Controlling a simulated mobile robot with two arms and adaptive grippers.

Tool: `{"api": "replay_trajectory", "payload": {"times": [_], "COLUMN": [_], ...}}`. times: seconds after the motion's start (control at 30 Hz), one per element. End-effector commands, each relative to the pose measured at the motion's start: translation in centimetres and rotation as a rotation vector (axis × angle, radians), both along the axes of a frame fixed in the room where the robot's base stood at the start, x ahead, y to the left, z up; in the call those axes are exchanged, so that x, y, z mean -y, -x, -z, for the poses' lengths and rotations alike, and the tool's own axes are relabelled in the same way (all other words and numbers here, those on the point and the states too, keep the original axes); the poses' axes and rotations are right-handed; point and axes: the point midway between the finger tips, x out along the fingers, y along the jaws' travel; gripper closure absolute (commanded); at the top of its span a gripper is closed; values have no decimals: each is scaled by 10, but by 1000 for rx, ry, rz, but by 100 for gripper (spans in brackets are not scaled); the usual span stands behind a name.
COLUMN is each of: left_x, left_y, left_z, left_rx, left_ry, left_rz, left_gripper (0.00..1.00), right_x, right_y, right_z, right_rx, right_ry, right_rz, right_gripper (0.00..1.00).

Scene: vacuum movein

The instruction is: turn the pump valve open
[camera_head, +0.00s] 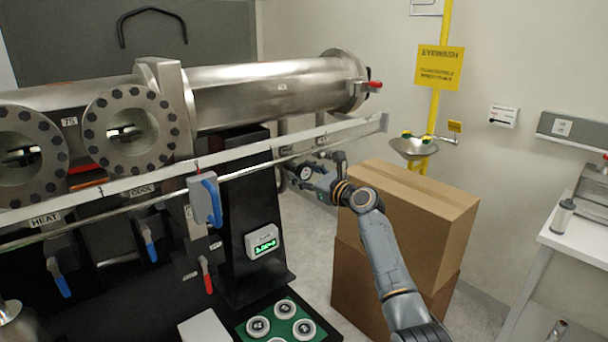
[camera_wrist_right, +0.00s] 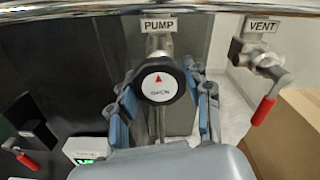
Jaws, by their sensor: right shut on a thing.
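The pump valve has a round black knob with a white face (camera_wrist_right: 159,87), a red arrow and small lettering. It sits under the PUMP label (camera_wrist_right: 159,25) in the right wrist view. My right gripper (camera_wrist_right: 162,100) has its blue-padded fingers on both sides of the knob and is shut on it. The red arrow points up in that view. In the head view my right gripper (camera_head: 303,172) reaches in from the right to below the rail, where the arm and hand hide most of the knob. My left gripper does not show.
A VENT valve with a red handle (camera_wrist_right: 264,110) stands right of the knob. Stacked cardboard boxes (camera_head: 430,208) stand close beside my right arm. A steel chamber (camera_head: 270,90) and a long rail (camera_head: 260,146) lie above. A grey box with a blue handle (camera_head: 205,201) hangs left.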

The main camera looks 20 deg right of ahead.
Motion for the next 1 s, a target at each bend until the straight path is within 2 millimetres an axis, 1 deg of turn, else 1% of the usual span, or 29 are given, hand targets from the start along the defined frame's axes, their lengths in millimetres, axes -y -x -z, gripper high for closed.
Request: {"api": "replay_trajectory", "payload": {"times": [0.27, 1.0], "left_x": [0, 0], "left_y": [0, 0], "left_z": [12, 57], "left_rx": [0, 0], "left_ry": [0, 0], "left_rz": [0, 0], "left_gripper": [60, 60], "right_x": [0, 1], "right_y": [0, 0], "right_z": [3, 3], "right_rx": [64, 282], "right_ry": [200, 872], "right_rz": [-1, 0], "right_gripper": [82, 82]}}
